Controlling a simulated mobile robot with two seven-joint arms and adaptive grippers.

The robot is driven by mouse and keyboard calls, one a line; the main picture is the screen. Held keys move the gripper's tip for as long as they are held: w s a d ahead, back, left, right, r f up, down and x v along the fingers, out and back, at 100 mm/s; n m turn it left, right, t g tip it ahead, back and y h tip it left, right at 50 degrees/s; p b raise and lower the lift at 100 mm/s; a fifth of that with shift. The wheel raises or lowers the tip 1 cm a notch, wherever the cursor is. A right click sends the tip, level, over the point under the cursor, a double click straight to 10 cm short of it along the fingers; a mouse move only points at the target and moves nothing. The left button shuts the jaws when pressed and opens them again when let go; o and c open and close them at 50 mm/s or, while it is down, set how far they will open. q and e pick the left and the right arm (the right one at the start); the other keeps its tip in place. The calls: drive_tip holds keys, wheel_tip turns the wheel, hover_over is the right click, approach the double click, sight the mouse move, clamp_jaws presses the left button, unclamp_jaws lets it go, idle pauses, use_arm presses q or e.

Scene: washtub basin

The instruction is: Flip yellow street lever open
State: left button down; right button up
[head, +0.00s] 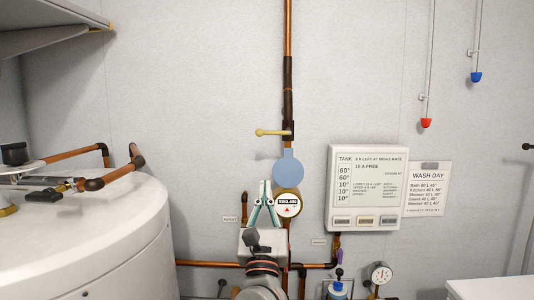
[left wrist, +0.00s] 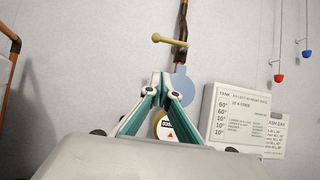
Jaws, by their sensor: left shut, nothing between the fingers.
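The yellow lever (head: 271,132) sits on the vertical copper pipe, sticking out to the left, roughly level. It also shows in the left wrist view (left wrist: 168,39), above the fingertips. A round blue-grey disc (head: 288,167) hangs just below it, over a round gauge (head: 288,205). My left gripper (head: 265,184) is shut and empty, its fingertips pointing up, below the lever and apart from it in the picture. In the left wrist view the left gripper (left wrist: 161,76) partly covers the gauge. My right gripper is not in view.
A white tank panel (head: 366,152) and a wash-day sign (head: 429,190) are on the wall at right. Red (head: 426,123) and blue (head: 476,77) pulls hang at upper right. A large white tank (head: 110,235) with copper pipes fills the left. The wall left of the lever is clear.

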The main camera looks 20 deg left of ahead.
sight(273, 132)
use_arm(q)
drive_tip(key=s+r+p+x, duration=0.1)
drive_tip(key=r+p+x, duration=0.1)
drive_tip(key=x, duration=1)
drive_tip(key=shift+r, duration=0.35)
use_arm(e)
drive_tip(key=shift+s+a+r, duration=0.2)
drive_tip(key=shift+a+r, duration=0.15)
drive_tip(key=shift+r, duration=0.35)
use_arm(q)
drive_tip(key=shift+w+d, duration=0.1)
drive_tip(key=shift+w, duration=0.15)
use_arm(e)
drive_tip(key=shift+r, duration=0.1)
